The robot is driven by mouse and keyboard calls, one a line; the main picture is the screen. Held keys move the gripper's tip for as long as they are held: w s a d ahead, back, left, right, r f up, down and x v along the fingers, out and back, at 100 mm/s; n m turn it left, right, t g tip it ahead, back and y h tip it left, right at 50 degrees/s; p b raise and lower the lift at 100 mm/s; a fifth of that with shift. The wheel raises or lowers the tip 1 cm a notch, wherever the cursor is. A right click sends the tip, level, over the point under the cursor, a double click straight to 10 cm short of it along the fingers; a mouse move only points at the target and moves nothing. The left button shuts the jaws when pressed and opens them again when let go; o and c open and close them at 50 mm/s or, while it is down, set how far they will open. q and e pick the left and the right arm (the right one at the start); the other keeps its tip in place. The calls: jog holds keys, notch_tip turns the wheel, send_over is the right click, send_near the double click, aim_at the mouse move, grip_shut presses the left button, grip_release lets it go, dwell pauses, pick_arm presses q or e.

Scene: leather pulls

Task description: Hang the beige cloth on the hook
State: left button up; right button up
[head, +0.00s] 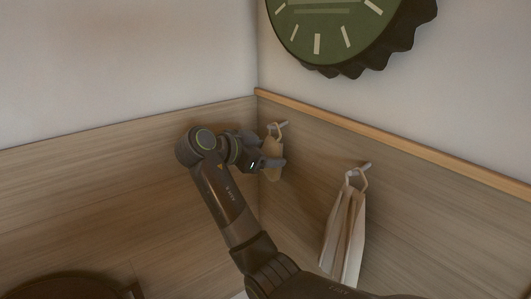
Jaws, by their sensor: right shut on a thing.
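The beige cloth (274,174) is at the wall to the right of the corner, with its narrow loop top close to a peg-like hook (281,125). My right gripper (278,162) is shut on the beige cloth just below the hook. The gripper covers the cloth's middle, and the cloth shows above and below the fingers. I cannot tell whether the loop is around the hook or only beside it. My left gripper is not in view.
A second, pale striped cloth (345,232) hangs by a loop from another hook (363,167) to the right. A wooden rail (390,139) runs above both hooks. A large green clock (335,28) is higher up. A dark round object (70,286) is at the lower left.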

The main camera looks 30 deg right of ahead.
dwell(0.3)
jog(key=o, duration=1)
jog(key=shift+o, duration=0.2)
